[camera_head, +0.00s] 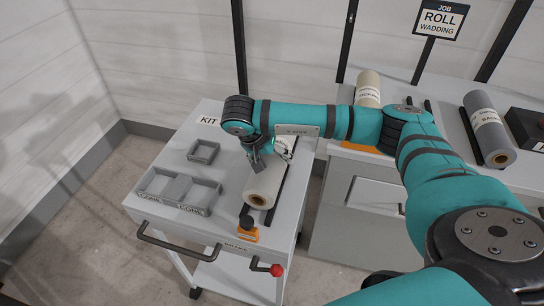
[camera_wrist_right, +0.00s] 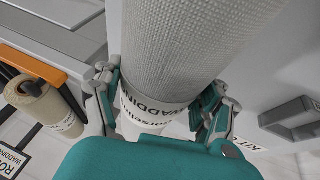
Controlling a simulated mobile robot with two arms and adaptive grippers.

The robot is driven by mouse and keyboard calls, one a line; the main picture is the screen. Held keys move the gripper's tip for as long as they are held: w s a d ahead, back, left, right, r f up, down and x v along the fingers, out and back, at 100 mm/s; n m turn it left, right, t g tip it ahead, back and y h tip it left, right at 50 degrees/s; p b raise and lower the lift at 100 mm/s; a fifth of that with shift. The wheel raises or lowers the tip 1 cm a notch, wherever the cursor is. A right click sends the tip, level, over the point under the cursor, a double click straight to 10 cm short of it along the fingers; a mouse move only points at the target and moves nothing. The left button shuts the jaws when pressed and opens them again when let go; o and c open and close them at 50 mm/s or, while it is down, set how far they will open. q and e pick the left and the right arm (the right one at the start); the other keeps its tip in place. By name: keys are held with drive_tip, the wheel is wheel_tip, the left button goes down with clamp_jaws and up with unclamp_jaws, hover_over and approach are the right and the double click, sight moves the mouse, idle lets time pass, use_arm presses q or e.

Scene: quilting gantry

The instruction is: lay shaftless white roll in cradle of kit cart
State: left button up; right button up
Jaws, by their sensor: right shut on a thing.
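The white roll (camera_head: 264,187) has a hollow brown core showing at its near end, with no shaft seen. It lies lengthwise at or just above the dark cradle rails (camera_head: 277,196) on the right half of the kit cart (camera_head: 165,160). I cannot tell whether it touches them. My right gripper (camera_head: 268,155) is over the roll's far part and shut on it. In the right wrist view the roll (camera_wrist_right: 185,45) sits between both fingers, its wadding label partly hidden by the gripper. My left gripper is not in view.
A small open grey box (camera_head: 203,152) and a divided tray (camera_head: 180,190) stand on the cart's left half. The front has a handle and red knob (camera_head: 277,270). A cream roll (camera_head: 368,88) and grey roll (camera_head: 488,130) lie on the bench at right.

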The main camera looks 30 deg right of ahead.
drive_tip(key=shift+f, duration=0.35)
drive_tip(key=o, duration=1.4)
drive_tip(key=v, duration=1.2)
